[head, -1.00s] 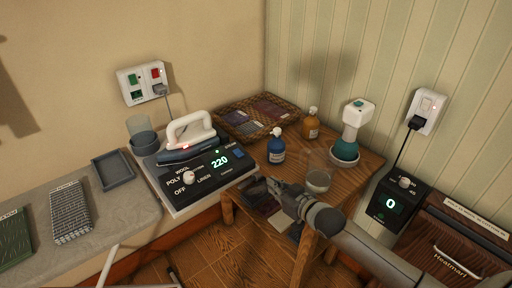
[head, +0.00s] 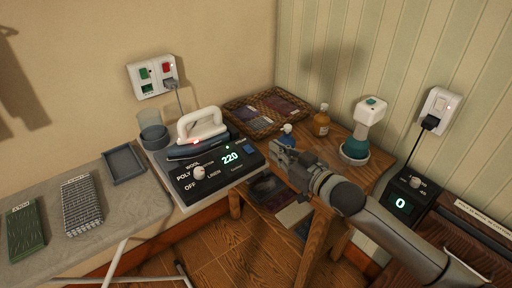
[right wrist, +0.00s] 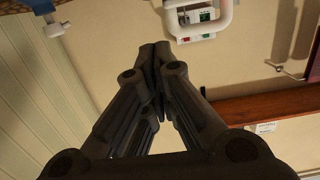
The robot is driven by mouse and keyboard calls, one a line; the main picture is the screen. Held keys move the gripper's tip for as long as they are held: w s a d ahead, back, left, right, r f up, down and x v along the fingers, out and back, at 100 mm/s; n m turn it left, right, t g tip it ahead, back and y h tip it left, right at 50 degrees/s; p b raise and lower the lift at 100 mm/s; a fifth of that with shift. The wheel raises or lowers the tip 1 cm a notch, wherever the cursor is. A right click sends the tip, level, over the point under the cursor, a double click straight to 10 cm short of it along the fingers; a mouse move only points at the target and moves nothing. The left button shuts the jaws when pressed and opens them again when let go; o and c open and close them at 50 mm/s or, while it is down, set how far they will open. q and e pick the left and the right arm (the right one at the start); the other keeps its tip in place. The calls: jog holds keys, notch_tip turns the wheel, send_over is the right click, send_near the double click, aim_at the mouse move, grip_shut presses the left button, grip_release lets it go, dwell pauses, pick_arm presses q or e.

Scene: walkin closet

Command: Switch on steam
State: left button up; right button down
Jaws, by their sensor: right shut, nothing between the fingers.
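The iron station (head: 215,165) stands at the end of the grey board, with a black panel, a white knob (head: 199,173) and a green "220" display (head: 230,157). A small blue button (head: 247,149) is at the panel's right end; its label is too small to read. A green light (head: 227,147) glows above the display. The iron (head: 200,135), with a white handle, rests on top. My right gripper (head: 277,150) is shut and empty, just right of the panel's end and apart from the button in the picture. Its shut fingers also show in the right wrist view (right wrist: 155,55).
A blue bottle (head: 287,135), partly hidden behind my right gripper, stands close by. An amber bottle (head: 321,123), a wicker tray (head: 236,107) and a teal-and-white steamer (head: 357,145) are on the wooden table. A wall socket plate (head: 153,77) is behind the iron.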

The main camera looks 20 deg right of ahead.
jog(key=p, duration=0.1)
send_over(249, 149)
jog(key=v, duration=0.4)
jog(key=shift+a+f, duration=0.1)
jog(key=shift+f, duration=0.35)
notch_tip(249, 149, down, 3)
jog(key=shift+w+r, duration=0.1)
jog(key=shift+w, duration=0.05)
jog(key=shift+f, duration=0.7)
jog(key=shift+f, duration=0.1)
